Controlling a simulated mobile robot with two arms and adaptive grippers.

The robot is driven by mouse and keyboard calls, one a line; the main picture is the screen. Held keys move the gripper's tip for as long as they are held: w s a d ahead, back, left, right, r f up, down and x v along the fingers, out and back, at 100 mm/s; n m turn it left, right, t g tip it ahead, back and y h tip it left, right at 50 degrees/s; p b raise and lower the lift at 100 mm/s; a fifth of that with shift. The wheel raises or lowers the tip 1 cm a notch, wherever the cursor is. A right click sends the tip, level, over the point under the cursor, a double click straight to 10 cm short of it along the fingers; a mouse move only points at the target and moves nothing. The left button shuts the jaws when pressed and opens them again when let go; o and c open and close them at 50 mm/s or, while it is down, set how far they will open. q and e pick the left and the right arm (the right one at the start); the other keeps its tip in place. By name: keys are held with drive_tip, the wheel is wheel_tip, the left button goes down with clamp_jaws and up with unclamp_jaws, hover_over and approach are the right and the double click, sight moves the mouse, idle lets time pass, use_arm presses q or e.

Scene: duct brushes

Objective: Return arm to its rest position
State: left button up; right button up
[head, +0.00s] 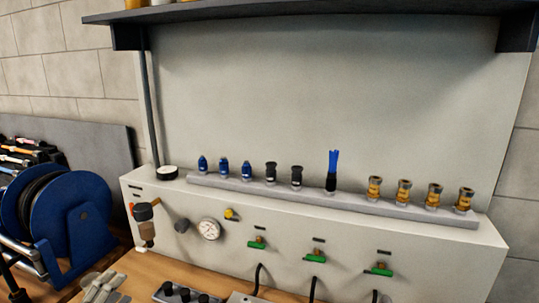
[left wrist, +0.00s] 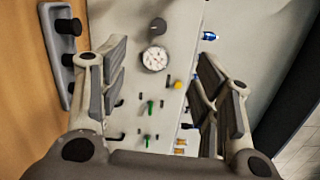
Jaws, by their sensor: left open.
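My left gripper (head: 103,288) shows at the lower left of the head view, low over the wooden bench top and in front of the white panel. In the left wrist view my left gripper (left wrist: 160,85) has its two grey padded fingers wide apart with nothing between them. The panel face shows beyond the gap. My right gripper is in neither view.
A grey rail (head: 330,203) on the panel ledge holds blue, black and brass fittings and one blue-tipped piece (head: 333,162). The panel carries a gauge (head: 210,229) and green-handled valves (head: 316,258). A blue hose reel (head: 72,225) stands left. A dark shelf (head: 320,10) hangs above.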

use_arm(q)
drive_tip(key=s+d+f+n+g+y, duration=0.3)
drive_tip(key=s+f+n+g+y, duration=0.1)
drive_tip(key=s+f+n, duration=0.4)
drive_tip(key=s+d+f+n+g+y, duration=0.25)
drive_tip(key=s+f+n+y, duration=0.2)
drive_tip(key=s+n, duration=0.35)
drive_tip(key=s+d+f+n+g+h, duration=0.2)
drive_tip(key=s+d+g, duration=0.25)
drive_tip(key=s, duration=0.25)
drive_tip(key=s+d+f+n+g+h, duration=0.2)
drive_tip(key=s+d+g+h, duration=0.1)
drive_tip(key=s+d, duration=0.35)
wheel_tip(320, 180, down, 27)
drive_tip(key=s+g, duration=0.1)
drive_tip(key=s, duration=0.1)
drive_tip(key=s+a+f, duration=0.2)
drive_tip(key=s+f, duration=0.6)
drive_tip(key=s+a+f+g, duration=0.1)
drive_tip(key=s+f, duration=0.6)
drive_tip(key=s, duration=0.1)
drive_tip(key=shift+s+a+f+m+g, duration=0.3)
drive_tip(key=shift+s+a+f, duration=0.05)
drive_tip(key=shift+s, duration=0.05)
